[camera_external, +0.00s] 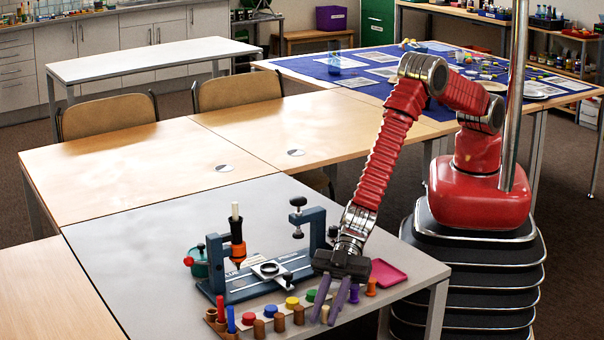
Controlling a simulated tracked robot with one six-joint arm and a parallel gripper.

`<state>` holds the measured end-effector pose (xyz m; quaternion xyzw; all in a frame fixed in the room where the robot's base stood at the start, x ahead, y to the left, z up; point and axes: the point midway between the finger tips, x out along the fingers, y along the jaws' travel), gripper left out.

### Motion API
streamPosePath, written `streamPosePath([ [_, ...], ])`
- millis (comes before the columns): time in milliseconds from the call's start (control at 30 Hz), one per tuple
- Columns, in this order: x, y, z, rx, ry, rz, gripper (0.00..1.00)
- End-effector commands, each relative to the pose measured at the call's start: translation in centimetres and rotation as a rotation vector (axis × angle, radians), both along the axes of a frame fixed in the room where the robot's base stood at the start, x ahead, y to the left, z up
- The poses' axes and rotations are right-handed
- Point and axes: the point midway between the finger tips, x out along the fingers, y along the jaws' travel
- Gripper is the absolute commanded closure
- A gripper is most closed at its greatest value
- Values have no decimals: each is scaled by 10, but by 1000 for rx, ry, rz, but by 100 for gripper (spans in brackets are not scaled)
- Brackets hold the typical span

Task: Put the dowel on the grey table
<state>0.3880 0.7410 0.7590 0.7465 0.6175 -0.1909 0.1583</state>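I cannot tell whether the peg's foot touches the table. Another pale rod (235,211) stands upright in the black and orange holder of a blue clamp frame.
The blue clamp frame (262,285) stands just behind my gripper. Several brown cylinders (279,322) and coloured knobs (249,318) line the front, beside a wooden holder with red and blue pegs (231,320). A pink tray (387,272) lies right. The table's left and back are clear.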

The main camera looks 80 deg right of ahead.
Motion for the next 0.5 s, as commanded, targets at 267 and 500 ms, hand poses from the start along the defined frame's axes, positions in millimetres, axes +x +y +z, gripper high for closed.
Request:
streamPosePath([
  [267,0,0,0,0,0,0,69],
  [500,0,-2,4,0,0,0,69],
])
